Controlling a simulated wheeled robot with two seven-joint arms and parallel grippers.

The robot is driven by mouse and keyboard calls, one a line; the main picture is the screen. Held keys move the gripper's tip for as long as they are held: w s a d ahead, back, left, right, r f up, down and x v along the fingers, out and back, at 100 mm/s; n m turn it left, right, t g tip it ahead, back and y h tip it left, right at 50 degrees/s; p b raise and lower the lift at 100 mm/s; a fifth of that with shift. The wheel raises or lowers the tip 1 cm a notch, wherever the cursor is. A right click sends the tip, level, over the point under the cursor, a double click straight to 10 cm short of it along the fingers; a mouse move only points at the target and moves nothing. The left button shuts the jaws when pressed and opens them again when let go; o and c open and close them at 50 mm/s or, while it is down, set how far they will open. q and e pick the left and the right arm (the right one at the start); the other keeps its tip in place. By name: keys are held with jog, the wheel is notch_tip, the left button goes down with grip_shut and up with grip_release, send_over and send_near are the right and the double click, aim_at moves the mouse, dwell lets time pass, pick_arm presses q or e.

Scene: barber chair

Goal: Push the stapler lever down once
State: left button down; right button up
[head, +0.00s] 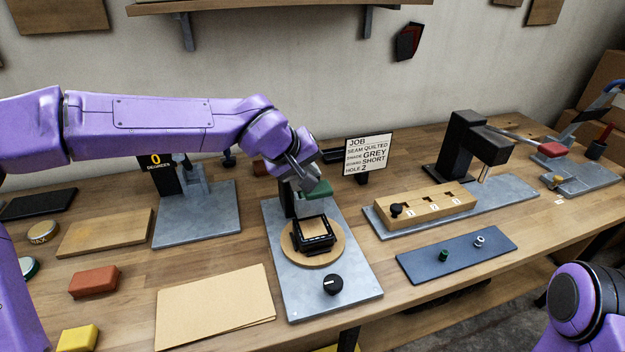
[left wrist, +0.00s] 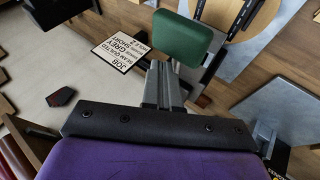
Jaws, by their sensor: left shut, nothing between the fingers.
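The stapler stands on a grey plate (head: 340,292) at the middle of the bench, with a dark post at the back and a green lever pad (head: 318,193) on top. The pad also shows in the left wrist view (left wrist: 183,38), just beyond the fingertips. My left gripper (head: 308,182) is shut and empty, its tips close above the pad; I cannot tell whether they touch it. Below the pad, a black frame (head: 314,238) sits on a round wooden disc (head: 336,248). My right gripper is not in view.
A job sign (head: 368,153) stands just right of the stapler. Further right are a press with a red-tipped lever (head: 552,149) and a blue tray (head: 420,265). A tan sheet (head: 215,308) lies front left. A black knob (head: 333,285) is on the stapler plate.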

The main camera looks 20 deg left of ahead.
pick_arm(q)
jog(key=shift+s+d+f, duration=0.1)
jog(key=shift+f, duration=0.6)
jog(key=shift+s+d+f, duration=0.1)
jog(key=shift+f, duration=0.55)
dwell(0.9)
dwell(0.4)
jog(key=shift+w+a+r+p, duration=0.1)
jog(key=shift+w+r+p, duration=0.05)
jog(key=shift+r+p, duration=1.05)
jog(key=shift+w+a+r+p, duration=0.1)
jog(key=shift+r+p, duration=0.7)
jog(key=shift+p, duration=0.8)
jog(key=r+p, duration=0.1)
jog(key=p, duration=0.1)
jog(key=r+p, duration=0.4)
jog(key=p, duration=0.1)
jog(key=shift+w+a, duration=0.25)
jog(key=shift+w, duration=0.1)
